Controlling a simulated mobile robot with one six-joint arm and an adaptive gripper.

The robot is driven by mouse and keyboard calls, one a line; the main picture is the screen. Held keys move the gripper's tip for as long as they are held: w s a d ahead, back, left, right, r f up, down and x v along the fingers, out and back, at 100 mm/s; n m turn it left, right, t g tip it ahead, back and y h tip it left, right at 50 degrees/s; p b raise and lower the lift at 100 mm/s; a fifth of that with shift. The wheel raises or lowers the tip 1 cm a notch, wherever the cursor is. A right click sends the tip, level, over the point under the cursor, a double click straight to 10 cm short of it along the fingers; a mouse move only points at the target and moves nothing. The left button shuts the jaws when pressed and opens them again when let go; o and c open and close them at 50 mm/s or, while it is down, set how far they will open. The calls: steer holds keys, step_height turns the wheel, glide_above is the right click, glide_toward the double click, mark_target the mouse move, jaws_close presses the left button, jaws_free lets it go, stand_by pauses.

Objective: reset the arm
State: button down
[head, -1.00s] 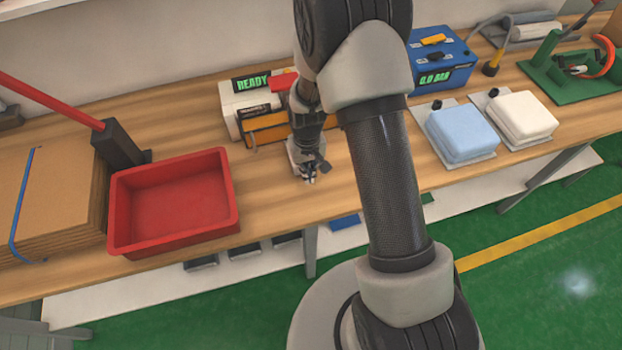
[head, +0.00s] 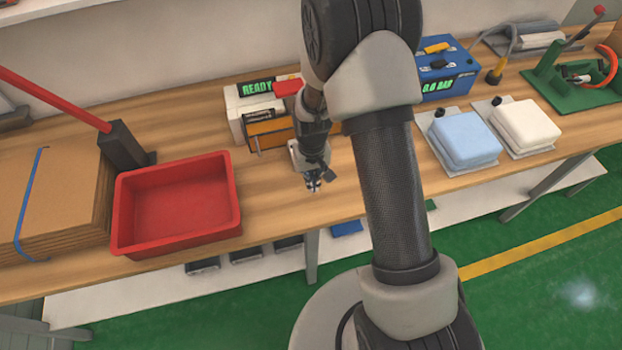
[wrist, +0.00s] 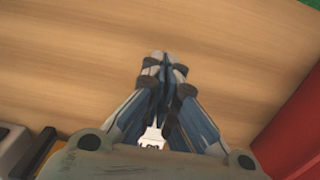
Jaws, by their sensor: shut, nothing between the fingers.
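My gripper (head: 313,184) is shut and empty. It points down above the bare wooden bench, in front of the white and orange machine with the READY display (head: 262,108). In the wrist view my gripper (wrist: 162,62) has its fingertips together over plain wood, with nothing between them. My arm crosses the middle of the head view and hides part of the bench behind it.
A red tray (head: 178,203) stands left of my gripper, beside a cardboard stack (head: 60,205). A blue pump box (head: 447,70) stands at the back right. A green fixture (head: 575,80) is far right.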

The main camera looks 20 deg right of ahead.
step_height(320, 180, up, 9)
steer(key=p, duration=0.2)
steer(key=shift+w+r, duration=0.2)
steer(key=shift+w, duration=0.15)
steer(key=s+r+t, duration=0.1)
steer(key=s+r, duration=0.3)
steer(key=r, duration=0.5)
steer(key=s+r+t, duration=0.1)
steer(key=s+r, duration=0.3)
steer(key=r, duration=0.6)
steer(key=s+r+t, duration=0.1)
steer(key=s+r, duration=0.2)
steer(key=s, duration=0.4)
steer(key=s+r+t, duration=0.1)
steer(key=s+r, duration=0.2)
steer(key=s, duration=0.4)
steer(key=shift+d+r+t, duration=0.15)
steer(key=shift+r+t, duration=0.15)
